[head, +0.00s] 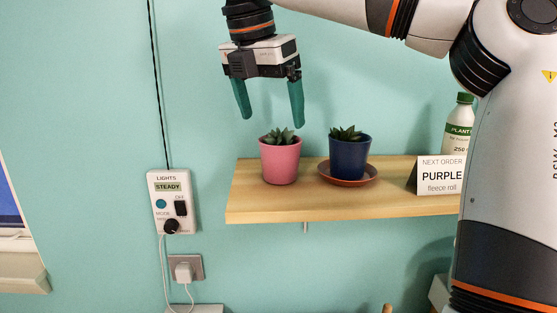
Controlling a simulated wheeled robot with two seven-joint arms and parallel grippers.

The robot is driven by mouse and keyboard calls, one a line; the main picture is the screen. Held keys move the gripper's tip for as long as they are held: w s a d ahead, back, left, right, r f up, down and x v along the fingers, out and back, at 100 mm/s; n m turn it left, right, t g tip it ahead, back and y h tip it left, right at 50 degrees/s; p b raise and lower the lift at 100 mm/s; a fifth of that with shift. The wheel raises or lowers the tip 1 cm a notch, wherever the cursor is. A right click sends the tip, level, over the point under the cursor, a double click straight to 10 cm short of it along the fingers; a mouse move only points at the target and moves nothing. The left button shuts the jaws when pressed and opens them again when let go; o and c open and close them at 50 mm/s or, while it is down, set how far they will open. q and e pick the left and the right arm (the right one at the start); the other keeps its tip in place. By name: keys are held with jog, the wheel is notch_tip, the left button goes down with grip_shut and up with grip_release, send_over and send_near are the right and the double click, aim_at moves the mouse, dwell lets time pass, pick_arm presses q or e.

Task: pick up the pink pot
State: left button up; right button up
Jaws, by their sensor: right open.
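The pink pot (280,163) stands upright on the left part of a wooden shelf (300,206), with a small green succulent in it. My right gripper (271,122) points down above the pot, with its two teal fingers spread apart and nothing between them. Its fingertips are a little higher than the pot's rim in the picture, the right one close to the plant. I cannot tell the exact depth gap. My left gripper does not show.
A blue pot (350,160) with a succulent stands on a brown saucer (348,181) just right of the pink pot. A card (440,176) and a plant-food bottle (458,128) are further right. A lights control box (173,202) hangs on the wall left of the shelf.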

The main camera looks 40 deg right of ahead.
aim_at(282, 153)
jog(key=x, duration=0.3)
jog(key=shift+s+f, duration=0.2)
jog(key=shift+s, duration=0.2)
jog(key=shift+w+d+f+p, duration=0.25)
jog(key=shift+d+f+p, duration=0.1)
jog(key=shift+f, duration=0.2)
jog(key=p+x, duration=0.1)
jog(key=x, duration=0.2)
jog(key=shift+s+f+p, duration=0.15)
jog(key=shift+f+p, duration=0.05)
jog(key=shift+p, duration=0.2)
jog(key=shift+d+f, duration=0.2)
jog(key=shift+f, duration=0.35)
jog(key=shift+a, duration=0.1)
jog(key=c, duration=1.2)
